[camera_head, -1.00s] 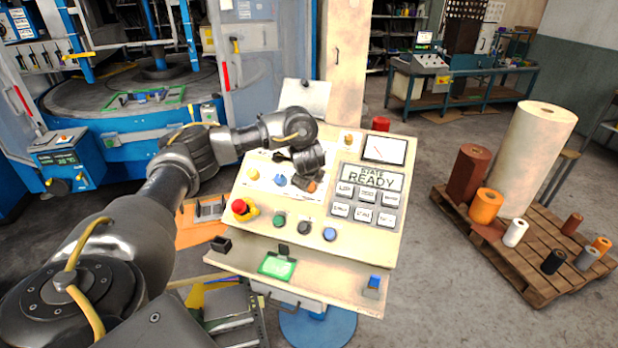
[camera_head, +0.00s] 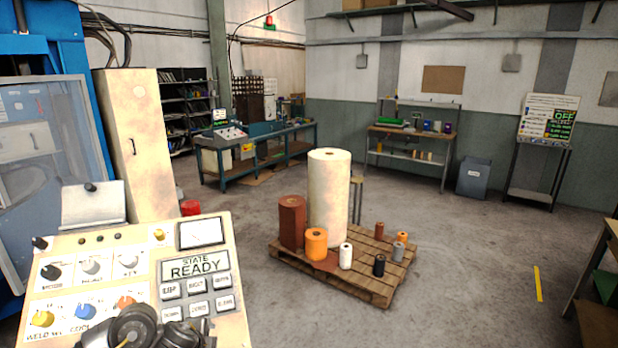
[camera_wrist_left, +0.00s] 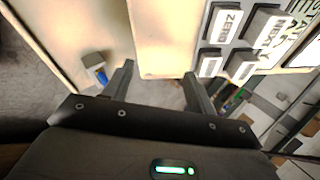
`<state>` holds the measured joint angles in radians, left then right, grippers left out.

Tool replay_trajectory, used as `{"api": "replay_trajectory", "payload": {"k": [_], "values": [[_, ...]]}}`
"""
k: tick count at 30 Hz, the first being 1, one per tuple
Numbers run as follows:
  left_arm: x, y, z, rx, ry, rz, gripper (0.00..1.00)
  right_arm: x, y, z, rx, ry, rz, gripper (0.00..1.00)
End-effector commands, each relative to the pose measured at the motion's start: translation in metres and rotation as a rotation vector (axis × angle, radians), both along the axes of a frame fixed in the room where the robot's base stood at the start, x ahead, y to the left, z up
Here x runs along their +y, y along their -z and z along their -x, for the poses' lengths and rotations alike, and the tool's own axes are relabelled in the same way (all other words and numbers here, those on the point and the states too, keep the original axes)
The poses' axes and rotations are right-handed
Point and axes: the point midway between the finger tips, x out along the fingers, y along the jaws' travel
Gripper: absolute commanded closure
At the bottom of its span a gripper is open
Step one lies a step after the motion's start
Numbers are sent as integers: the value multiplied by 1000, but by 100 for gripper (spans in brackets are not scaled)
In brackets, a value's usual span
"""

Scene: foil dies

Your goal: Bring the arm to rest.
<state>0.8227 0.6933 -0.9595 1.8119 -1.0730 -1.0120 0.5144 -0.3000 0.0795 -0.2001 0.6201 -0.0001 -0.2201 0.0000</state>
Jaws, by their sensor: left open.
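My left arm (camera_head: 150,330) shows at the bottom left of the head view as dark rounded links in front of the cream control console (camera_head: 140,265). Its gripper is outside the head view. In the left wrist view my left gripper (camera_wrist_left: 160,80) is open, with two dark fingers apart and nothing between them. The console's cream face (camera_wrist_left: 165,40) lies beyond the fingertips, with grey buttons (camera_wrist_left: 225,25) at the upper right. I cannot tell whether the fingers touch the console. My right gripper is not in view.
The console's display (camera_head: 195,268) reads STATE READY. A wooden pallet (camera_head: 350,285) with rolls, including a tall white roll (camera_head: 328,200), stands right of the console. Workbenches (camera_head: 412,135) line the back. The grey floor (camera_head: 470,260) right of the pallet is largely clear.

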Motion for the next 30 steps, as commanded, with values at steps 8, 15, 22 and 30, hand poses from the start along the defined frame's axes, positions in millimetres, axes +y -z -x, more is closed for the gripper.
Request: {"api": "replay_trajectory", "payload": {"k": [8, 15, 22, 30], "values": [[-106, 36, 89, 3, -136, 364, 43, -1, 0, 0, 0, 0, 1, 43], [-101, 52, 180, 105, -524, 605, 43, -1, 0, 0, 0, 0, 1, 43], [-63, 68, 253, 211, -841, 673, 43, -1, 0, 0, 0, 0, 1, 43], [-27, 78, 327, 308, -1108, 681, 43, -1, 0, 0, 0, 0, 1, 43]]}}
